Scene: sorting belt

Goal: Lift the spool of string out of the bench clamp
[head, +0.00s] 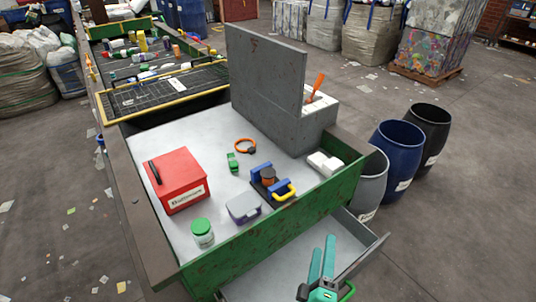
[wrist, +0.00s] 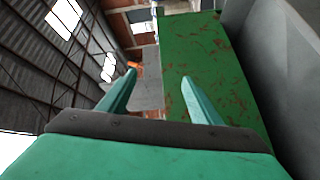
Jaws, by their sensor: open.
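The bench clamp (head: 284,190) stands on the pale bench top near its front edge in the head view, with blue jaws, a dark base and a yellow handle at the front. The spool of string (head: 268,176), small and orange-brown, stands between the blue jaws. My gripper (head: 324,244) is low at the front, over the open drawer, apart from the clamp and to its lower right. Its two teal fingers are spread and empty. In the wrist view my gripper (wrist: 158,77) also shows open; neither the clamp nor the spool can be made out there.
A grey-purple box (head: 243,208), a green-lidded jar (head: 202,234), a red box (head: 176,181), an orange ring (head: 245,146) and a white block (head: 325,163) surround the clamp. A tall grey panel (head: 265,75) rises behind. The green bench side (head: 290,225) stands between gripper and clamp.

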